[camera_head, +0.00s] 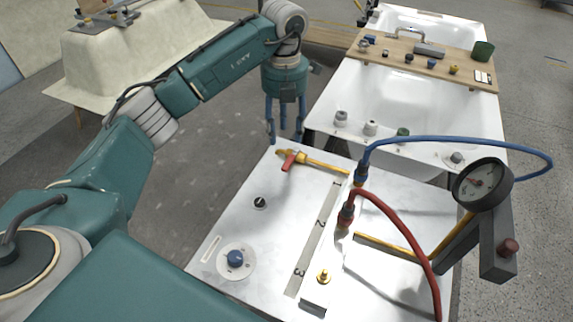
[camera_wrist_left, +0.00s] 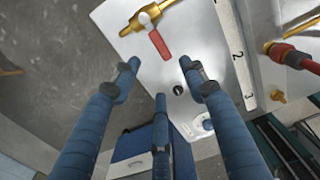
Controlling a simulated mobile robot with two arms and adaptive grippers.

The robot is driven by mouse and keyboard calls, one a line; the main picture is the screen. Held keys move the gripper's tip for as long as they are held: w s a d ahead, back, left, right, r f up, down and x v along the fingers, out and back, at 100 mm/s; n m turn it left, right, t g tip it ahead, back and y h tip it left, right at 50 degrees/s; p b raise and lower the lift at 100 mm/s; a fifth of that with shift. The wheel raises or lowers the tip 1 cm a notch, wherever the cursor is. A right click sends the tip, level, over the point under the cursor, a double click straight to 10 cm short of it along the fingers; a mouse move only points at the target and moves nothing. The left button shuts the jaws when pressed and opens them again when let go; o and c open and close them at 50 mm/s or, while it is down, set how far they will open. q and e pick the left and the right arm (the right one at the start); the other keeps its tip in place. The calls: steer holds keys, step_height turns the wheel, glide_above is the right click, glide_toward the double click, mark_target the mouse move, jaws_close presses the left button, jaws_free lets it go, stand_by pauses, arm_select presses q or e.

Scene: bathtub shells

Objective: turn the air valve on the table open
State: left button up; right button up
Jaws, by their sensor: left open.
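The air valve (camera_head: 283,153) is a brass body with a red lever (camera_head: 289,161), set at the far left corner of the white table (camera_head: 225,215). A brass pipe runs right from it. The lever points across the pipe, towards the table's near side. In the left wrist view the brass valve body (camera_wrist_left: 145,17) is at the top and its red lever (camera_wrist_left: 160,45) hangs below it. My left gripper (camera_head: 284,135) is open and empty, fingers pointing down, just beyond the table's far left edge near the valve. In the left wrist view its fingers (camera_wrist_left: 163,78) are spread, apart from the lever.
A black knob (camera_head: 260,202) and a blue knob (camera_head: 235,259) sit on the table's left part. A pressure gauge (camera_head: 483,184), red hose (camera_head: 400,232) and blue hose (camera_head: 450,140) stand right. White tubs (camera_head: 400,90) with a wooden board (camera_head: 430,60) lie behind.

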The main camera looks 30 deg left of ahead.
mark_target(285, 163)
arm_select(q)
step_height(285, 163, down, 9)
steer(key=p, duration=0.3)
steer(key=shift+s+f, duration=0.1)
steer(key=shift+f, duration=0.8)
jaws_close()
